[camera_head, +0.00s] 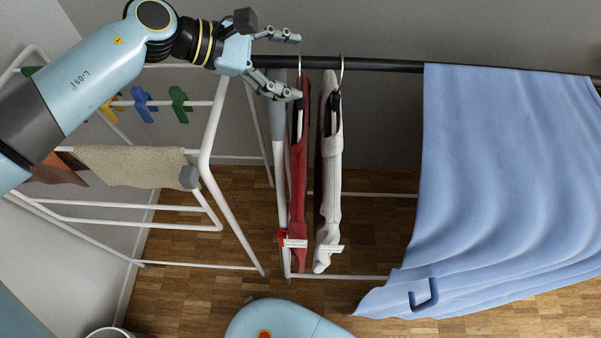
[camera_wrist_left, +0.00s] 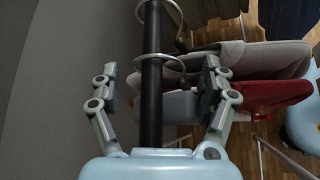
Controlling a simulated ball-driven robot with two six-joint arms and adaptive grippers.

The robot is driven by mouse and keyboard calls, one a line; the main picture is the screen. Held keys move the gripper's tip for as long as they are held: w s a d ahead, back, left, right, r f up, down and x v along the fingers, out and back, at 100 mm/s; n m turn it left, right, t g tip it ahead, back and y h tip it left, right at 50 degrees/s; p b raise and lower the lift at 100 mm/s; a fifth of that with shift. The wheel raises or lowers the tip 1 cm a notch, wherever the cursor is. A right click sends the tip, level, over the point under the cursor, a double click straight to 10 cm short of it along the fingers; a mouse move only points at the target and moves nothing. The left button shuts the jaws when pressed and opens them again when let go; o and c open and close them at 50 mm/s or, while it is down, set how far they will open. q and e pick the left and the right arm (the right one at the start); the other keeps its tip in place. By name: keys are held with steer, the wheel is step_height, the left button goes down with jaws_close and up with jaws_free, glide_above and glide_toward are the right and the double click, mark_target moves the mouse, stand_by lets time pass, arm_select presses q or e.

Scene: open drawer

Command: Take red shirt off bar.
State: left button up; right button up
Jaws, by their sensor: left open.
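The red shirt (camera_head: 298,180) hangs on a hanger from the black bar (camera_head: 385,65), left of a white garment (camera_head: 329,180). My left gripper (camera_head: 297,66) is open at the bar's left part, by the red shirt's hanger hook. In the left wrist view its fingers (camera_wrist_left: 158,82) lie on either side of the bar (camera_wrist_left: 152,118), and a metal hook (camera_wrist_left: 160,58) loops around the bar between or just beyond the fingertips. The red shirt (camera_wrist_left: 265,96) also shows there, beside the right-hand finger. No contact with the hook can be made out. My right gripper is out of view.
A blue cloth (camera_head: 500,170) drapes over the bar's right part. A white drying rack (camera_head: 212,125) at left holds a beige towel (camera_head: 130,165) and several coloured clips. A white bucket rim (camera_head: 108,332) shows at the bottom. The bar between white garment and blue cloth is clear.

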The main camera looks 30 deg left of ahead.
arm_select(q)
steer(key=shift+w+d+f, duration=0.3)
steer(key=shift+f, duration=0.05)
